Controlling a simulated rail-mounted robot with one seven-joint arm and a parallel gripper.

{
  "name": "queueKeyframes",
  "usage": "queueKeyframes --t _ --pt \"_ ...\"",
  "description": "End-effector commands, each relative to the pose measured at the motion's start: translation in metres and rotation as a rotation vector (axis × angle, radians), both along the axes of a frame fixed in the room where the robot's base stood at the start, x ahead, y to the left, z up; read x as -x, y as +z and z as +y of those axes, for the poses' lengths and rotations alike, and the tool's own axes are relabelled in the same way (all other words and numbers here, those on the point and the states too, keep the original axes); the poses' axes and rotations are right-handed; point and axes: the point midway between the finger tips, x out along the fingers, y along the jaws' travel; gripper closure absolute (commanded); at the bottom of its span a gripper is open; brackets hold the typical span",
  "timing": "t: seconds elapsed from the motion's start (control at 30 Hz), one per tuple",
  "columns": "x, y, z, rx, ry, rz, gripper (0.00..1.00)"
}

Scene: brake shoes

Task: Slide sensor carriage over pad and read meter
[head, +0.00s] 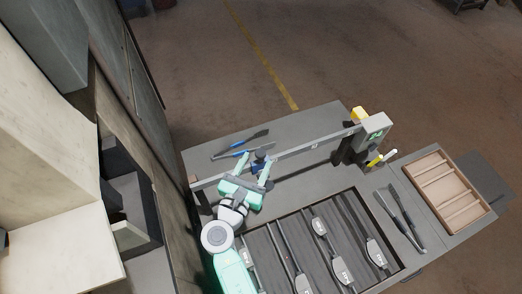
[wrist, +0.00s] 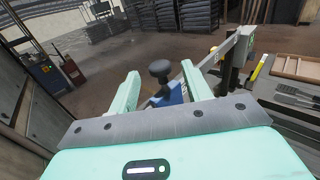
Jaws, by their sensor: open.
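The sensor carriage, blue with a dark round knob (wrist: 160,68), sits on the grey rail (head: 310,146) near the rail's left part. It shows small in the head view (head: 258,161). My mint-green gripper (head: 257,164) is open, with one finger on each side of the carriage. In the wrist view, the knob stands between and beyond the fingertips (wrist: 160,80); I cannot tell whether either finger touches it. The meter, a grey box with a small green display (head: 376,135), stands at the rail's right end. The reading is too small to make out. Brake pads (head: 320,226) lie in the dark tray below the rail.
A wooden compartment tray (head: 446,190) lies at the right and looks empty. Dark long-handled tools (head: 400,217) lie beside it. More blue-and-black tools (head: 240,141) lie behind the rail. A yellow-handled tool (head: 381,158) is by the meter. A wall stands close on the left.

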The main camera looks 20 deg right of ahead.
Motion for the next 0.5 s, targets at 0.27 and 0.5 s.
queueKeyframes --t 0.27,0.5 --pt "-0.028 0.000 -0.028 -0.002 0.001 -0.002 0.51" --pt "-0.030 0.000 -0.031 -0.003 0.001 -0.003 0.51"
